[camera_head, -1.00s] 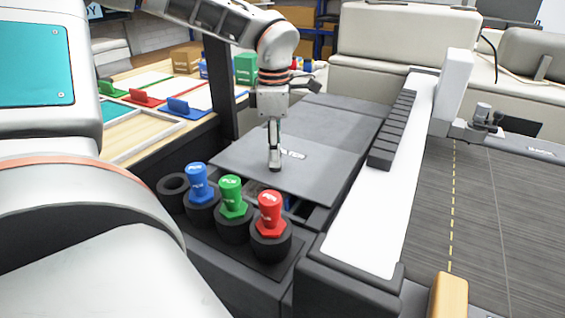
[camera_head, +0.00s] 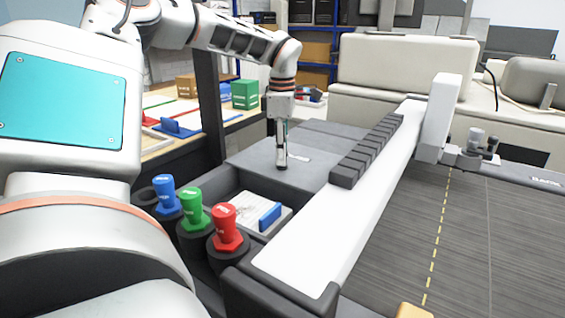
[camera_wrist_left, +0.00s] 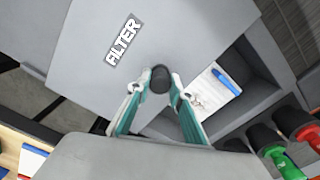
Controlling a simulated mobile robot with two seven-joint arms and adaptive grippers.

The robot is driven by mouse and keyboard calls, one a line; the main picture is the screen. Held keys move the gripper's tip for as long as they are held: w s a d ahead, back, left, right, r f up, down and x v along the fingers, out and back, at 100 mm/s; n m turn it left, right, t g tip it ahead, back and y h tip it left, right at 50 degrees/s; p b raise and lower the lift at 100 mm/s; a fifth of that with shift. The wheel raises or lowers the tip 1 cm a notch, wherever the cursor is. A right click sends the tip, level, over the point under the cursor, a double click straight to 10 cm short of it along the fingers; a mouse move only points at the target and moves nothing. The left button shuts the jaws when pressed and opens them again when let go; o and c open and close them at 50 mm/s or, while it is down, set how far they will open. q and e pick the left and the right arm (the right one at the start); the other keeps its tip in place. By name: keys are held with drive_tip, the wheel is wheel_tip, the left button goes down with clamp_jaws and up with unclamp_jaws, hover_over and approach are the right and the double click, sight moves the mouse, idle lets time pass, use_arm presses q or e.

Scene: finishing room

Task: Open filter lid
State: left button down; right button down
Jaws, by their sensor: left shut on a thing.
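The grey filter lid (camera_head: 248,158) is a flat plate on the dark machine bed, partly slid back. Its white label shows in the left wrist view, where the lid (camera_wrist_left: 190,35) fills the upper middle. My left gripper (camera_head: 281,164) points down at the lid and is shut on its dark round knob (camera_wrist_left: 160,78). In front of the lid an open compartment (camera_head: 222,187) shows. A white filter piece (camera_head: 243,212) with a blue handle (camera_head: 270,215) lies inside. My right gripper is not in view.
Blue (camera_head: 165,193), green (camera_head: 192,210) and red (camera_head: 228,228) bottle-like pieces stand in black holders beside the compartment. A long white rail (camera_head: 330,210) with black blocks (camera_head: 365,158) runs along the right. A wooden table with coloured trays is at left.

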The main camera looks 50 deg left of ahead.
sight(289, 163)
use_arm(q)
drive_tip(key=shift+w+a+f+b, duration=0.15)
drive_tip(key=shift+w+b, duration=0.1)
drive_tip(key=shift+w, duration=0.3)
drive_tip(key=shift+w+a+f+b, duration=0.1)
drive_tip(key=shift+w+a+b, duration=0.1)
drive_tip(key=shift+w, duration=0.35)
drive_tip(key=shift+w+a+r+b, duration=0.15)
drive_tip(key=shift+w+b, duration=0.15)
drive_tip(key=shift+w, duration=0.25)
drive_tip(key=shift+w+r, duration=0.1)
drive_tip(key=shift+r, duration=0.1)
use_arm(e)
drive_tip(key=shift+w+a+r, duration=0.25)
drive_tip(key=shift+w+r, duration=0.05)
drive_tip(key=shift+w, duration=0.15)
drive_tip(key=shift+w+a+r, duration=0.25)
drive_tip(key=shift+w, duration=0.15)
use_arm(q)
drive_tip(key=c, duration=1.9)
unclamp_jaws()
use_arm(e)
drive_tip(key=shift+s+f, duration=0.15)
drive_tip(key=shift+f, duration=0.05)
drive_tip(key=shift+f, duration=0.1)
use_arm(q)
wheel_tip(289, 163, up, 12)
